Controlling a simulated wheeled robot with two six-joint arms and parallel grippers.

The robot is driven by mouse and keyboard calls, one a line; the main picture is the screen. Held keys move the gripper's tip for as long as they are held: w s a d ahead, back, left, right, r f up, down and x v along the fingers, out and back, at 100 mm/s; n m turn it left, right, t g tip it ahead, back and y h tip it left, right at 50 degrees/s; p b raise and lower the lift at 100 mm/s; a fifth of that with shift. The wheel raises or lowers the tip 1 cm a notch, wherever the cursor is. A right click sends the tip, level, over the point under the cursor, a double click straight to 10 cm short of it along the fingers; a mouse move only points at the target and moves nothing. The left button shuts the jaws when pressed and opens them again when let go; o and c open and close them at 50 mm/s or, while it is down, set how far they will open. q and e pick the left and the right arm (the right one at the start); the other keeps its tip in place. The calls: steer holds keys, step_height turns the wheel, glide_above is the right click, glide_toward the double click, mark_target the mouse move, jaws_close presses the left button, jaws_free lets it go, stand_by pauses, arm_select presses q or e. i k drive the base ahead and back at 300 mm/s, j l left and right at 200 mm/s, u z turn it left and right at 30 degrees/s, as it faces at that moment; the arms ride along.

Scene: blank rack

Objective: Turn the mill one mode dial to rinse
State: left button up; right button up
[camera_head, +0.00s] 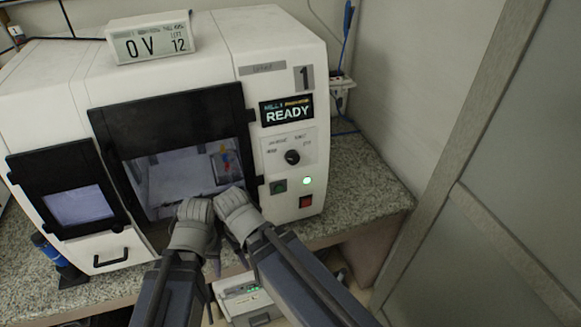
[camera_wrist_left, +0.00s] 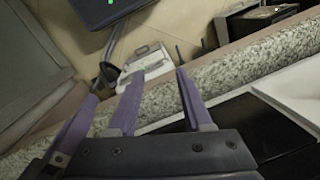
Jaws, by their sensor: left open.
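The mill one mode dial (camera_head: 292,157) is a round black knob on the white panel at the right of the mill's front, below the READY screen (camera_head: 287,111). Small labels surround it, too small to read surely. My left gripper (camera_head: 194,210) is in front of the mill's lower window, left of and below the dial and apart from it.
The white mill (camera_head: 230,50) carries a display box (camera_head: 152,38) on top. Green (camera_head: 278,186) and red (camera_head: 305,201) buttons and a lit lamp (camera_head: 306,181) sit below the dial. A grey door (camera_head: 510,190) stands at right. A white device (camera_head: 243,296) lies below the speckled counter (camera_head: 365,185).

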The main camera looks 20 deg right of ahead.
mark_target(292, 157)
steer(key=k+z, duration=0.55)
steer(key=z, duration=0.2)
steer(key=k+l+z, duration=0.15)
steer(key=k+z, duration=0.25)
steer(key=i, duration=0.1)
